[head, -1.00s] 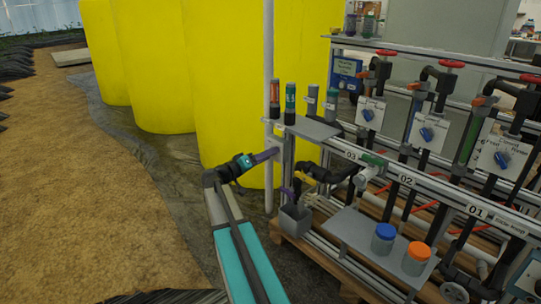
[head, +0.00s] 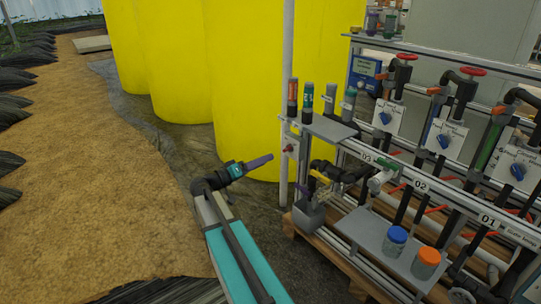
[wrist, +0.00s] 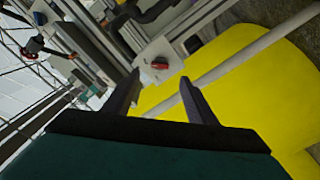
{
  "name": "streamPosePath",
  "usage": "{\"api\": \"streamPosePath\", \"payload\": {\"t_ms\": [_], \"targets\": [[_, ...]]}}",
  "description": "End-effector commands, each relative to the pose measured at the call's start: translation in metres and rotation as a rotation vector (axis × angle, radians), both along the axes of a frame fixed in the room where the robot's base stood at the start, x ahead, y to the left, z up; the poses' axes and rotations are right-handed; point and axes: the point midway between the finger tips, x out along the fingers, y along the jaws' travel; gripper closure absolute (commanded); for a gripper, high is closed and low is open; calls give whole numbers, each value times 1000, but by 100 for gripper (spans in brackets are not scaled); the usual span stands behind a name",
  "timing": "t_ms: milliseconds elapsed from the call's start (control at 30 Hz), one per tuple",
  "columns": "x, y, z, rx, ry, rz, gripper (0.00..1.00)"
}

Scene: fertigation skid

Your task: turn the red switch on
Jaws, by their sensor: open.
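The red switch (head: 290,148) is a small red knob on a light grey box at the end of the skid's rail, below a small grey shelf. In the wrist view the red switch (wrist: 160,63) shows as a rounded knob on its pale plate, just beyond and between the fingertips. My gripper (head: 271,157) is left of the switch in the head view, with a visible gap. In the wrist view my gripper (wrist: 160,77) has its two dark fingers spread, with nothing between them. The knob's exact angle is too small to tell.
Large yellow tanks (head: 240,90) stand behind, with a pale upright pipe (head: 287,60) close to the switch. Bottles (head: 307,98) stand on the grey shelf (head: 330,129) above it. A grey bin (head: 308,214) and black pipes lie below. The sandy floor at left is open.

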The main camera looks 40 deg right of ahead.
Motion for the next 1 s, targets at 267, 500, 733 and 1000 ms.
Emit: {"api": "streamPosePath", "payload": {"t_ms": [267,500,733,1000], "targets": [[2,27,1,0,0,0,48],[2,30,0,0,0,-1,48],[2,29,0,1,0,-1,48],[3,31,5,0,0,1,48]]}}
